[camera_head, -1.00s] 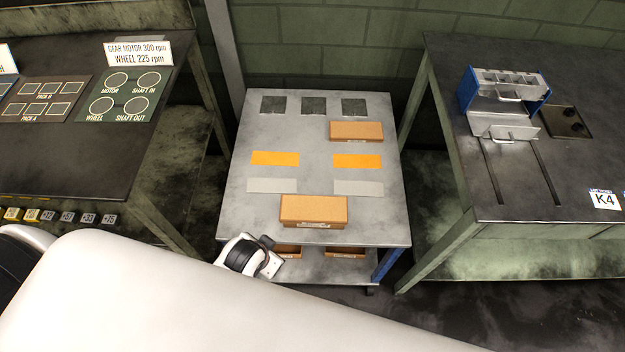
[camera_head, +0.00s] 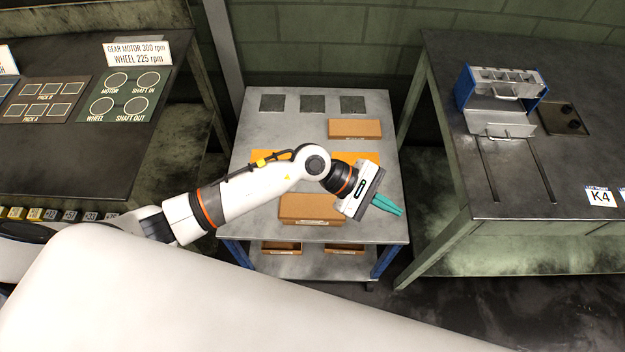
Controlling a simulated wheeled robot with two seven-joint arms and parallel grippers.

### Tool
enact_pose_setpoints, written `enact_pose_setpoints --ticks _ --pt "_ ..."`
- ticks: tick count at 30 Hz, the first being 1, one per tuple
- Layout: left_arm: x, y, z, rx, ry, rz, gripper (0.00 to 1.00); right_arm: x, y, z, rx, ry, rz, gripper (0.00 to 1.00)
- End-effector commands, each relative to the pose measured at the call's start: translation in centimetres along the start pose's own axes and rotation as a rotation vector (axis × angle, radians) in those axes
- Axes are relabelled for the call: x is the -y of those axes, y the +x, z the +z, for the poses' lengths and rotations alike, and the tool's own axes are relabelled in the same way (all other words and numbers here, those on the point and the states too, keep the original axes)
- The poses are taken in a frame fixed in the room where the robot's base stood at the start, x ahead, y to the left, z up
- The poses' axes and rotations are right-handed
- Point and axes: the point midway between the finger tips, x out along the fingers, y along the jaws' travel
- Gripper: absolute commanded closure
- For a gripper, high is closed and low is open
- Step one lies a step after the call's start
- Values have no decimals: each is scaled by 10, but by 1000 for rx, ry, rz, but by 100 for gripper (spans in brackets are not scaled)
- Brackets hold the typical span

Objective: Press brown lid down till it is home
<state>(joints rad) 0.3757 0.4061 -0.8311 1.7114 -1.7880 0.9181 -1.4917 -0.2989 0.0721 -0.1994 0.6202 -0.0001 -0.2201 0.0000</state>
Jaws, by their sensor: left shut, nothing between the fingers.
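A brown box (camera_head: 308,208) with a flat brown top sits near the front of the grey table. I cannot tell whether its top is a separate lid or how far down it sits. A second flat brown piece (camera_head: 355,128), a box or a lid, lies at the back right of the table. My left gripper (camera_head: 397,208) is shut and empty, its teal fingers pointing right and slightly down, above the table's right edge. Its arm and wrist hide the box's right end and part of the table. My right gripper is not in view.
The grey table (camera_head: 262,125) has dark squares at the back and orange patches in the middle, partly hidden. Brown boxes (camera_head: 282,247) stand on the lower shelf. A dark table (camera_head: 440,70) with a blue-sided fixture (camera_head: 503,90) is at right. Another dark bench (camera_head: 60,165) is at left.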

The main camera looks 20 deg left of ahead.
Motion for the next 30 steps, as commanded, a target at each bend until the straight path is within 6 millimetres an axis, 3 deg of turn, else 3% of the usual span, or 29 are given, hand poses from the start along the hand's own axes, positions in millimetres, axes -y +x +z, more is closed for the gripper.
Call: enact_pose_setpoints --ticks 1,3,6,9,12,16,30 --pt "-11 -10 28 140 196 150 100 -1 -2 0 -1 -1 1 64" --pt "-25 -32 67 311 417 362 100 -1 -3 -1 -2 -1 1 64" --pt "-31 -70 108 486 606 603 100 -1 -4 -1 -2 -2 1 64" --pt "-31 -99 132 589 688 760 100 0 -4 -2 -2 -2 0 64" --pt "-31 -115 144 640 717 842 100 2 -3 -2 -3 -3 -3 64" --pt "-35 -117 153 657 724 874 100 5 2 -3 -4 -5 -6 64" --pt "-62 -86 200 654 722 866 100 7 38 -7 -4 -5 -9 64"
